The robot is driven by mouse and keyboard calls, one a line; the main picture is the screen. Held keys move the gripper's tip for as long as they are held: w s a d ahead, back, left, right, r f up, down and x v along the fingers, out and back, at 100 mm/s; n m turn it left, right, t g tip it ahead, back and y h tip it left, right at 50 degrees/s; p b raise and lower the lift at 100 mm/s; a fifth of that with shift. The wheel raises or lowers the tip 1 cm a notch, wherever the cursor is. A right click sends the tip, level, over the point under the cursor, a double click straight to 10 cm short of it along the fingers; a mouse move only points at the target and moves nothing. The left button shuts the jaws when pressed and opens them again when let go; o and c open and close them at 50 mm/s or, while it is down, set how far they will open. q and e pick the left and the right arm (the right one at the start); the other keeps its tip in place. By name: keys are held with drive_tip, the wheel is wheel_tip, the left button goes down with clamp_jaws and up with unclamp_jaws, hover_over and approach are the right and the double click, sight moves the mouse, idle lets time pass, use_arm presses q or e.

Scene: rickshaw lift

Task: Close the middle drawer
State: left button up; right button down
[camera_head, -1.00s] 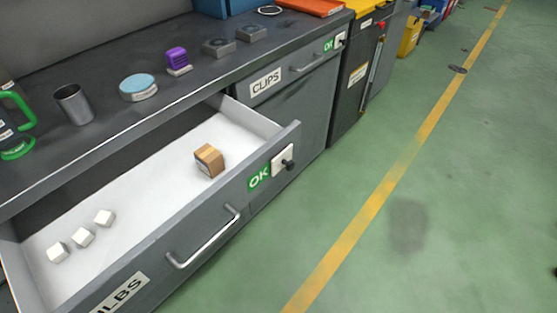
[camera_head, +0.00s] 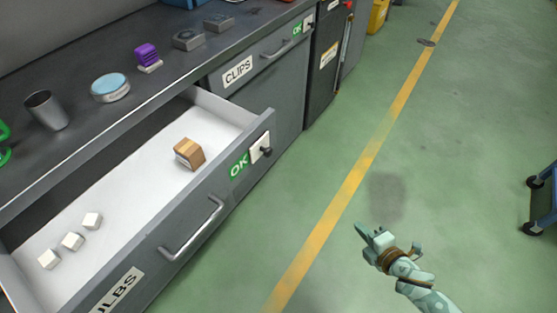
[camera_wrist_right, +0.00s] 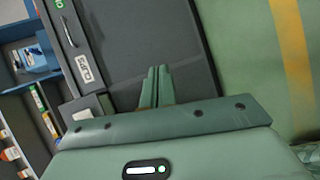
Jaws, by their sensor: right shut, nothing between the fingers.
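The open drawer (camera_head: 200,232) is pulled out of the grey workbench, with a silver bar handle (camera_head: 192,230), a label ending in "LBS" and a green OK tag on its front. Inside lie a small brown box (camera_head: 189,153) and several white cubes (camera_head: 72,241). My right gripper (camera_head: 362,231) is in the lower right of the head view, over the green floor, apart from the drawer. Its fingers also show in the right wrist view (camera_wrist_right: 156,75), shut with nothing between them. My left gripper is not in view.
A shut drawer labelled CLIPS (camera_head: 262,62) is farther along the bench. A metal cup (camera_head: 47,111), a blue-topped tin (camera_head: 110,88) and a purple item (camera_head: 147,56) stand on the worktop. A blue cart (camera_head: 541,205) is at the right edge. The floor between is clear.

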drive_tip(key=w+a+r+n+t+y, duration=0.1)
drive_tip(key=a+r+n+y, duration=0.15)
drive_tip(key=r+n, duration=0.2)
drive_tip(key=w+a+r+n+y, duration=0.1)
drive_tip(key=w+a+r+n, duration=0.15)
drive_tip(key=r, duration=0.35)
drive_tip(key=n+g+y, duration=0.1)
drive_tip(key=n+y, duration=0.5)
drive_tip(key=n, duration=1)
approach(268, 156)
drive_tip(key=x, duration=0.7)
drive_tip(key=shift+b, duration=0.3)
